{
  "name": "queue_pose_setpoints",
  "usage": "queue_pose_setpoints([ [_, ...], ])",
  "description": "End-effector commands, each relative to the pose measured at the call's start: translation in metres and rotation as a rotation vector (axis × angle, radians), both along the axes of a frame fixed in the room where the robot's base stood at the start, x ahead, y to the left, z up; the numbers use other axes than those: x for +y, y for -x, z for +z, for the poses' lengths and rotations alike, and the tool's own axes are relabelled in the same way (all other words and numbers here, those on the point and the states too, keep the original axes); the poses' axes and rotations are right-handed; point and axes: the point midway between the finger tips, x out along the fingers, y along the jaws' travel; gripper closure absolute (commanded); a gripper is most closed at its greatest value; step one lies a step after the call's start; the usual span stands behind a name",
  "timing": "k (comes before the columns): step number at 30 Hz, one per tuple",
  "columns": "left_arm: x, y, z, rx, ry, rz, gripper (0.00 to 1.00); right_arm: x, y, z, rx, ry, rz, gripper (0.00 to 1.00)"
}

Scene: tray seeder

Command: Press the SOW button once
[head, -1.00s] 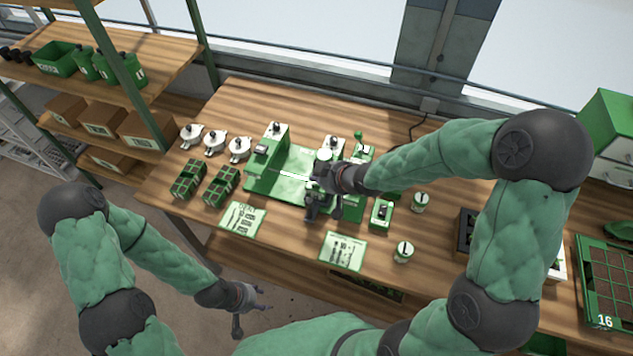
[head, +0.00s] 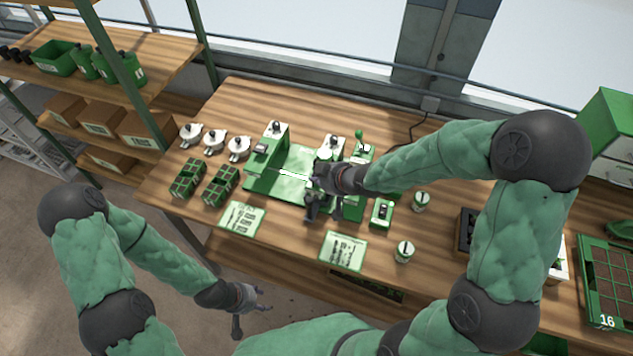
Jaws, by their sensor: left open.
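The green tray seeder (head: 290,188) stands in the middle of the wooden table, with white-topped units at its back. My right gripper (head: 313,213) is over the front right part of the seeder and hides what lies beneath it. Its fingers are dark and small, so I cannot tell whether they are open or shut. A small green box with a white face and a dark knob or button (head: 381,212) stands just right of my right gripper. I cannot read a SOW label anywhere. My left gripper (head: 254,304) is open and empty, low in front of the table.
Two green cell trays (head: 220,184) and several white round parts (head: 239,147) lie left of the seeder. Printed cards (head: 343,250) lie along the front edge. Two small jars (head: 404,251) stand at the right. A large soil tray (head: 590,300) is at far right.

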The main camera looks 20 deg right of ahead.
Motion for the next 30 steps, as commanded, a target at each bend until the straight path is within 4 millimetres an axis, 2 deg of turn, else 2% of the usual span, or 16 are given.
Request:
queue_pose_setpoints([
  [30,0.0,0.0,-0.0059,0.0,0.0,0.0,0.53,-0.0002,-0.0001,-0.0069,0.0,0.0,0.0,1.0],
])
